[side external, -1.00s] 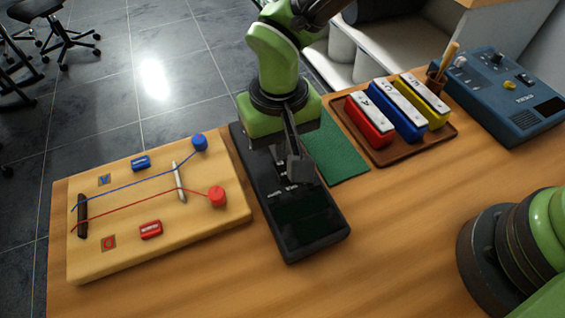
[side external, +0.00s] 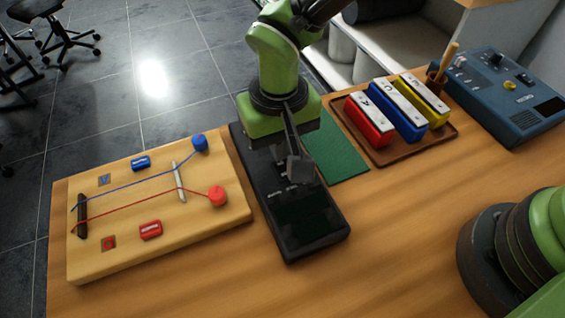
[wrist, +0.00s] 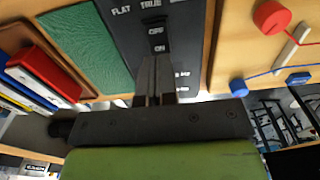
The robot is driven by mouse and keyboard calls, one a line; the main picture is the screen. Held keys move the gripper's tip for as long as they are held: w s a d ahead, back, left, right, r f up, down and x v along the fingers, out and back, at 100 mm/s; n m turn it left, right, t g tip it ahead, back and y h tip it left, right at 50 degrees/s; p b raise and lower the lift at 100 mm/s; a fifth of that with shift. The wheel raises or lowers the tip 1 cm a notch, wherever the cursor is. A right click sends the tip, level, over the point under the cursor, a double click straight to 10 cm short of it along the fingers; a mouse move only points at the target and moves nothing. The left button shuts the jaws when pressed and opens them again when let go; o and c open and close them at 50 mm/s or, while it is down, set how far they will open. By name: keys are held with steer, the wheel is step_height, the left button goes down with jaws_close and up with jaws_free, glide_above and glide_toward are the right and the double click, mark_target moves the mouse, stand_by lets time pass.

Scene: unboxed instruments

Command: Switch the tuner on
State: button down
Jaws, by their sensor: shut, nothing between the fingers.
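The tuner (side external: 310,222) is a long black box lying on the table, with a dark display area at its near end. In the wrist view its dark face (wrist: 195,25) carries white FLAT and TRUE lettering, and a small switch (wrist: 156,38) is marked OFF and ON. My gripper (wrist: 154,60) is shut and empty, its fingertips close to the ON mark. In the side view my gripper (side external: 299,168) is low over the middle of the tuner. I cannot tell whether it touches the switch, and the fingers hide part of the face.
A wooden board (side external: 120,255) with red and blue cords and knobs lies to the left. A green mat (side external: 338,155) is just right of the tuner. A brown tray (side external: 448,138) holds red, blue and yellow blocks. A blue instrument (side external: 510,95) stands at the far right.

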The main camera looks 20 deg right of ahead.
steer(key=shift+f, duration=1.25)
stand_by(0.8)
steer(key=shift+r, duration=3.5)
